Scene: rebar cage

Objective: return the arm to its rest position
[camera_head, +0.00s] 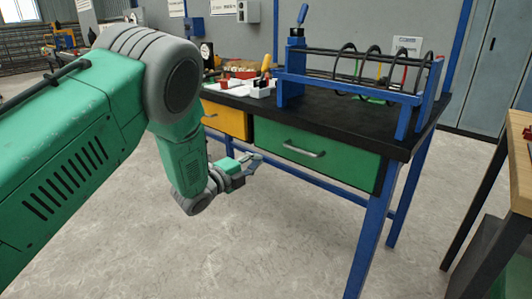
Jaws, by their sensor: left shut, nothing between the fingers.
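My left arm comes in from the left, large and green with grey joints. It bends down at the elbow, and its wrist hangs low in front of the workbench. My left gripper (257,158) is small in view, in front of the drawers and below the table top. Its fingers are shut with nothing between them. It appears apart from the bench, though the exact gap is hard to judge. My right arm and right gripper are not in view.
A blue-legged workbench with a black top (335,122) has a green drawer (330,160) and a yellow drawer (226,119). A blue rebar cage frame (360,72) with black rings stands on it, beside trays and tools. A wooden-topped table (521,135) is at right. The floor between is clear.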

